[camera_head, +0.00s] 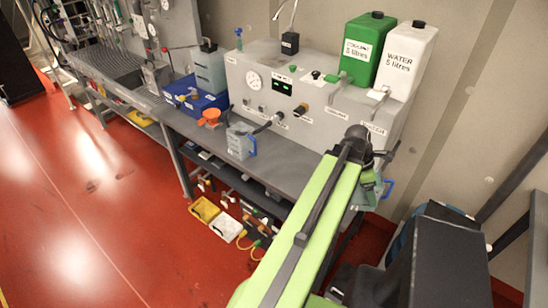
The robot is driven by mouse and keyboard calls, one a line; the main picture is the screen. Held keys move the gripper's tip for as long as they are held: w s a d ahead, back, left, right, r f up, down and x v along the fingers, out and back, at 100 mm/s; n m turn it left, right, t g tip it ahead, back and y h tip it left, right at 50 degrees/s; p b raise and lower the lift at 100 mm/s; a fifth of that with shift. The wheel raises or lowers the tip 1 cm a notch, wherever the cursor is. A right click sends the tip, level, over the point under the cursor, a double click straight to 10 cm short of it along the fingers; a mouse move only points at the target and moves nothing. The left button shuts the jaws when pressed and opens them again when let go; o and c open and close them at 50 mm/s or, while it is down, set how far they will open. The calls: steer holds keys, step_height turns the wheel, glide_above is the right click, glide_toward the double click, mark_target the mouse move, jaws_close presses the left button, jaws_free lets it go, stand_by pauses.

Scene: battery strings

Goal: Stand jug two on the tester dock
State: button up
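A clear jug with a blue handle (241,141) stands upright on the grey bench, in front of the panel with the round gauge. Another blue handle (388,189) shows beside the end of my arm, with a pale jug body mostly hidden by the arm. I cannot read a number on either jug, so I cannot tell which is jug two. My gripper (370,172) is at the bench's right end, close to this second jug. The arm hides its fingers, so I cannot tell whether it holds the jug. I cannot pick out the tester dock with certainty.
A green coolant can (363,48) and a white water can (406,62) stand on the panel housing (292,92). An orange funnel-like thing (210,116) and a blue bin (196,101) are left on the bench. Yellow (203,209) and white trays (227,228) lie below. The red floor at left is clear.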

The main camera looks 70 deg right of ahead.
steer(key=shift+s+d, duration=0.1)
steer(key=w+d+r+n+t+h+p, duration=0.1)
steer(key=w+d+r+n+p, duration=0.2)
steer(key=w, duration=0.4)
steer(key=w+d+r+n+h+p, duration=0.1)
steer(key=w+d+n, duration=0.3)
steer(key=w, duration=0.3)
steer(key=n+t+h+b, duration=0.1)
steer(key=n+t+b, duration=0.1)
steer(key=n+b, duration=0.5)
glide_above(279, 160)
steer(key=b, duration=0.2)
step_height(279, 160, down, 9)
steer(key=shift+f+m, duration=0.1)
steer(key=shift+m, duration=1)
steer(key=o, duration=2)
steer(key=shift+r, duration=0.2)
